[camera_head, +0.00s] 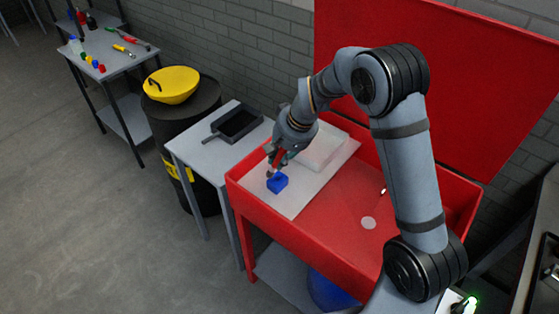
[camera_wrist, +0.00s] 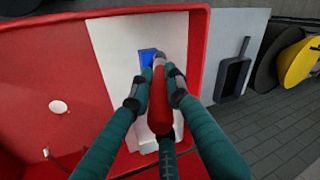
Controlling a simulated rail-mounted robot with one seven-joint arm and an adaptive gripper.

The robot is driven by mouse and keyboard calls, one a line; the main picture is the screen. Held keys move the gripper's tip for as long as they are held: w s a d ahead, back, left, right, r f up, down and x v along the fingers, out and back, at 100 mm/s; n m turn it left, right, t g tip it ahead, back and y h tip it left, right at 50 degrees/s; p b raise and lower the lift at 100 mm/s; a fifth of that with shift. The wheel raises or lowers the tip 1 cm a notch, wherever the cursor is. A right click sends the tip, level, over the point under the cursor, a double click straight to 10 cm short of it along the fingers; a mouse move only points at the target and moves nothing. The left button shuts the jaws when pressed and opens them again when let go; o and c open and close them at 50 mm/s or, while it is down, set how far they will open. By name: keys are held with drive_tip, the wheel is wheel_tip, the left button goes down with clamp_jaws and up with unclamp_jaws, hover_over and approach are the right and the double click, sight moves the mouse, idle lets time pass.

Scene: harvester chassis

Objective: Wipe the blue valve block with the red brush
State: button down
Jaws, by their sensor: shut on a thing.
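The blue valve block (camera_head: 277,183) sits on a pale panel (camera_head: 290,205) at the left end of the red basin. My gripper (camera_head: 273,170) is directly over the block, pointing down. The red brush (camera_head: 277,157) is held in it. In the wrist view, my gripper's fingers (camera_wrist: 158,82) close around the brush's red handle (camera_wrist: 160,108). The blue block (camera_wrist: 147,57) shows just beyond the fingertips, partly hidden by them and the brush. The brush's head is near or against the block; I cannot tell whether they touch.
A whitish tray-like thing (camera_head: 322,148) lies behind the block on the panel. The red basin (camera_head: 320,235) has a raised rim and a tall back.

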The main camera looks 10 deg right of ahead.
drive_tip(key=shift+r+p, duration=1.1)
drive_tip(key=shift+r, duration=0.9)
drive_tip(key=shift+f, duration=0.1)
drive_tip(key=shift+f+b, duration=0.35)
drive_tip(key=shift+b, duration=0.35)
drive_tip(key=shift+r, duration=0.15)
